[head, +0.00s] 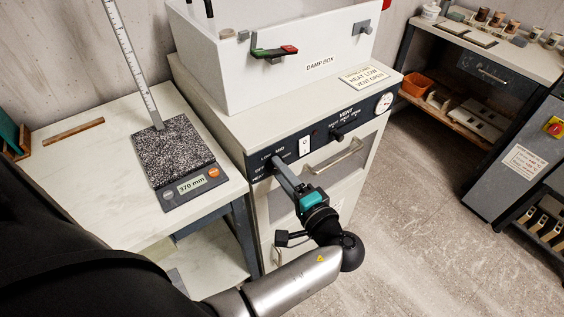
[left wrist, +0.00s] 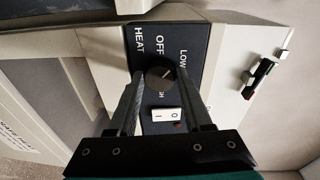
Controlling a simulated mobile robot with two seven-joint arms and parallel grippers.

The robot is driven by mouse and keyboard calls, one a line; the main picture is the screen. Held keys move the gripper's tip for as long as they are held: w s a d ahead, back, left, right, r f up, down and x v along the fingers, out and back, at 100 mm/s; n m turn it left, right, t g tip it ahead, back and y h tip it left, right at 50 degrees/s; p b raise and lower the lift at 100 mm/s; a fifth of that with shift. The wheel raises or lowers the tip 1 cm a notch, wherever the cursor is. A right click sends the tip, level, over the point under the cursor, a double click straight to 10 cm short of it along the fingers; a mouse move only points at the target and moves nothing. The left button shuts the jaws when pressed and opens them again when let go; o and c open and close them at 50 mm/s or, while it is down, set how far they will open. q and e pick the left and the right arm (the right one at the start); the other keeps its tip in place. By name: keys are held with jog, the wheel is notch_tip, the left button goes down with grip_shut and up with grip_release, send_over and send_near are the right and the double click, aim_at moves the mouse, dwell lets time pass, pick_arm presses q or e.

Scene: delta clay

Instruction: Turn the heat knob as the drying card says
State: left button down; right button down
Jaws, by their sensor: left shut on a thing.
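The heat knob (left wrist: 160,77) is a dark round dial on the black control panel (left wrist: 197,40), with HEAT, OFF and LOW lettering around it. Its pale mark appears to slant toward the LOW side, but the exact setting is hard to read. My left gripper (left wrist: 160,88) has a finger on each side of the knob and is shut on it. In the head view the left gripper (head: 279,163) reaches the panel and hides the knob. The drying card (head: 363,76) lies on the cabinet top and reads HEAT LOW, VENT OPEN. My right gripper is not in view.
A white rocker switch (head: 304,146), the vent knob (head: 338,134) and a round gauge (head: 383,103) share the panel. The damp box (head: 290,85) stands on top. A scale (head: 187,180) reading 370 mm sits on the left table. Cabinet handles stick out below the panel.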

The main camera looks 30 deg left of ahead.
pick_arm(q)
jog(key=m+p, duration=0.3)
jog(key=shift+w+r, duration=0.1)
jog(key=shift+r, duration=0.1)
dwell(0.3)
jog(key=shift+c, duration=1.6)
grip_release()
jog(key=shift+f, duration=0.1)
